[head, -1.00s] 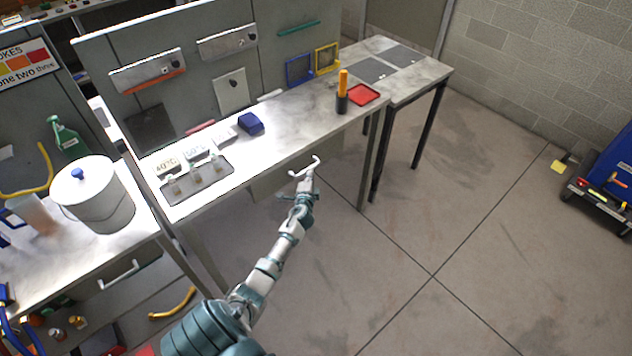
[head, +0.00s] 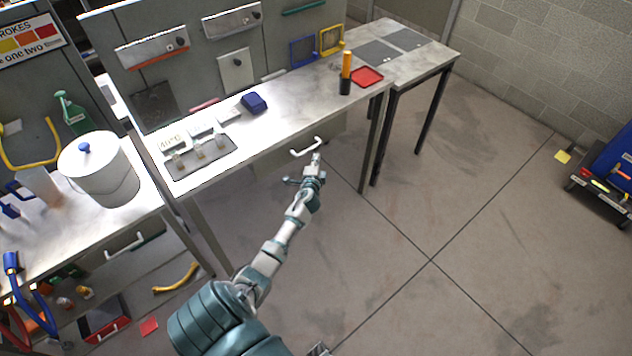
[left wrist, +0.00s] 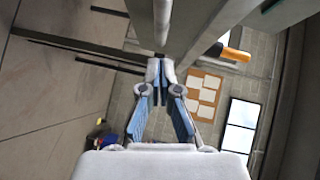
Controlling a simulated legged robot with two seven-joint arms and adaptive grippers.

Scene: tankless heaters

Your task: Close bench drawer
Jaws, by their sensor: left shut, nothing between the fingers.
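The bench (head: 290,115) has a white bar handle (head: 306,147) at its front edge. The drawer front behind that handle is mostly hidden under the bench top, and I cannot tell how far out the drawer is. My left gripper (head: 316,160) is shut and empty, just below and right of the handle in the head view. In the left wrist view its fingertips (left wrist: 160,66) are together, just under a pale bar (left wrist: 162,22) that looks like the handle. I cannot tell whether they touch it. My right gripper is not clearly visible.
A second bench at left carries a white lidded bucket (head: 100,168) and has its own handle (head: 124,246). On the main bench are a grey tray (head: 205,165), a blue item (head: 254,103) and a red tray (head: 367,77).

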